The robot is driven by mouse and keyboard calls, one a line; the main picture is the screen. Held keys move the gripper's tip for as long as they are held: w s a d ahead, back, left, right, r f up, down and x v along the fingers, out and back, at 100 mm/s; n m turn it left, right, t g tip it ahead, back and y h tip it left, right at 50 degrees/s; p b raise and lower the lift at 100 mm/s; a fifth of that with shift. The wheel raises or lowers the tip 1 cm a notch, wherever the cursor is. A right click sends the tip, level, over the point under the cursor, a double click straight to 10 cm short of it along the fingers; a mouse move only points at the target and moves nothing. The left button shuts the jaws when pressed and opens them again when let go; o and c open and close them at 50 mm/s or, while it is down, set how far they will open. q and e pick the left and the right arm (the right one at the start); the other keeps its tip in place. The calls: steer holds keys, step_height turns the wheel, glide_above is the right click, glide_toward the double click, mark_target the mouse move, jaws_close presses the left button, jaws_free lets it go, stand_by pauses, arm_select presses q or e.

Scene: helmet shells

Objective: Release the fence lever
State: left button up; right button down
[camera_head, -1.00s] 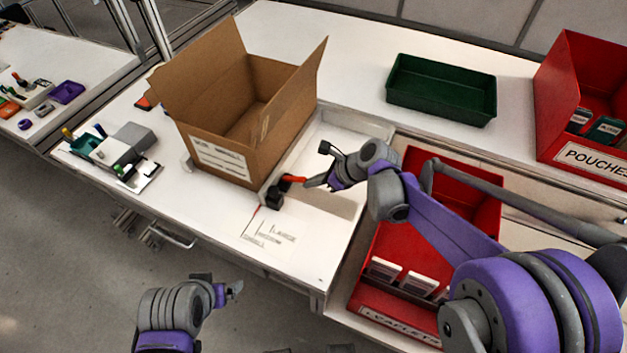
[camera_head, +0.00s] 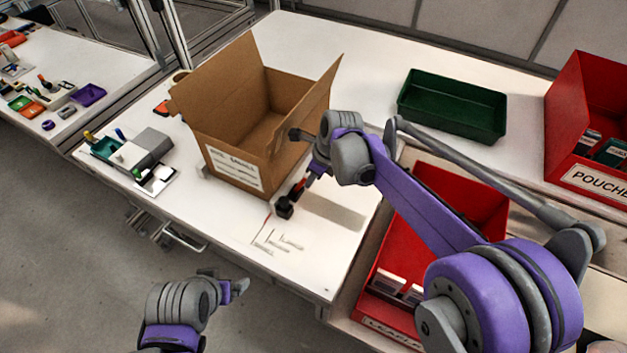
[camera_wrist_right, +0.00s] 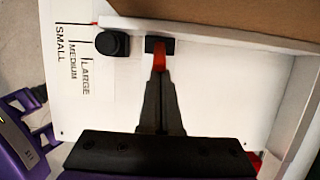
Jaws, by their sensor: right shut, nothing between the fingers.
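The fence lever is a small orange-red handle (camera_head: 298,188) on a black base in front of the cardboard box. In the right wrist view the lever (camera_wrist_right: 159,60) points straight toward my fingertips, its black base (camera_wrist_right: 160,45) against a white fence edge. My right gripper (camera_head: 311,179) is shut and empty, its tips at the lever's end; in the wrist view its fingers (camera_wrist_right: 159,82) meet there, and I cannot tell if they touch. A black knob (camera_wrist_right: 113,43) stands to the lever's left, also in the head view (camera_head: 285,207). My left gripper (camera_head: 240,287) hangs off the table's front edge.
The open cardboard box (camera_head: 225,135) stands close behind the lever. Size lines reading small, medium, large (camera_wrist_right: 75,60) mark the white table. A red bin (camera_head: 385,265) lies right under my right arm; a green tray (camera_head: 455,105) is at the back.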

steer(key=shift+r, duration=0.15)
steer(key=shift+r+p, duration=0.45)
steer(key=shift+r, duration=0.25)
steer(key=v, duration=1)
steer(key=shift+r, duration=0.4)
steer(key=shift+d, duration=0.1)
